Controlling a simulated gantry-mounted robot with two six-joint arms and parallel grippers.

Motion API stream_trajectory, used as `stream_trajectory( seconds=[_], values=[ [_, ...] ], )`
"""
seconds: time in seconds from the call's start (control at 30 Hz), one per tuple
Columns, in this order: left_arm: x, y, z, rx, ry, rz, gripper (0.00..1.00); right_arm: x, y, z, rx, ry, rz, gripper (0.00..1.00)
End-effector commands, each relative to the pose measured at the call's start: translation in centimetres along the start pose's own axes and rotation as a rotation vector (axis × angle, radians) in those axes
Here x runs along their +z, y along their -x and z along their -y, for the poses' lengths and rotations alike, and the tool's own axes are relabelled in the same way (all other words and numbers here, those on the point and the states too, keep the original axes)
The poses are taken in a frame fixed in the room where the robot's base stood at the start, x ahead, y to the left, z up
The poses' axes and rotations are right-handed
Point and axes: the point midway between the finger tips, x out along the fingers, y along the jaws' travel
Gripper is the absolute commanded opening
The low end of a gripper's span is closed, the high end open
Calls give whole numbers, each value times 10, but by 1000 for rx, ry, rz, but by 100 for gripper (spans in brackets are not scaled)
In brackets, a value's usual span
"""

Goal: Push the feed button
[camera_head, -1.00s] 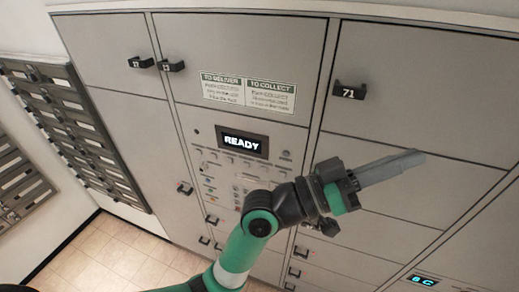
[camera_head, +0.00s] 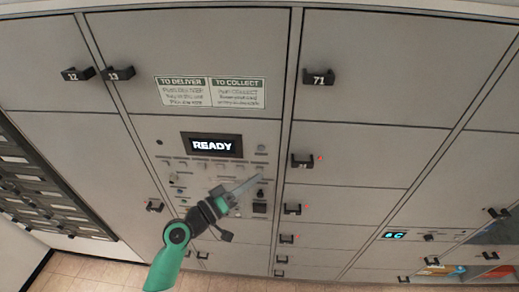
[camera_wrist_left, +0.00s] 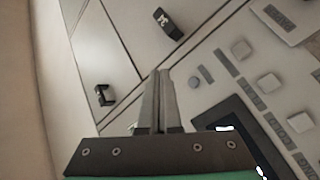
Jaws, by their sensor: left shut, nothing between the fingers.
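A grey control panel (camera_head: 150,185) with a lit READY screen (camera_head: 212,145) is set among the lockers. Small buttons run in rows below the screen. My left gripper (camera_head: 245,187) is shut and empty, in front of the panel's right part and pointing up right. Its fingers also show in the left wrist view (camera_wrist_left: 155,105). I cannot tell whether they touch the panel. My right gripper is out of view.
Locker handles stick out around the panel, including number 71 (camera_head: 319,77) and one just right of the panel (camera_head: 302,160). Mail slots (camera_head: 30,190) line the left wall. An open compartment (camera_head: 495,235) shows at right. Tiled floor (camera_head: 90,273) lies below.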

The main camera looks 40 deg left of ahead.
Motion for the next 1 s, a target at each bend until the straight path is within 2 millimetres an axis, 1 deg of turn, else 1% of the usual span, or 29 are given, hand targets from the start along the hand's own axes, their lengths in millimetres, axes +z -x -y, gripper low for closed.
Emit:
stream_trajectory(
  seconds=[0.23, 0.37, 0.77, 0.8, 1.0],
  values=[
    [0, -1, 0, 1, -1, 0, 0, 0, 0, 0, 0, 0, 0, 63],
    [-3, -6, 5, 1, -2, -1, 0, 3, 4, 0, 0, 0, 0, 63],
    [-30, -44, 33, 2, -2, -1, 0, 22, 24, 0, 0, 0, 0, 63],
    [-31, -48, 38, 2, -2, -1, 0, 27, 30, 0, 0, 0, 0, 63],
    [-42, -60, 44, 2, -2, -1, 0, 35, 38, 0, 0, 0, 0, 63]
  ],
)
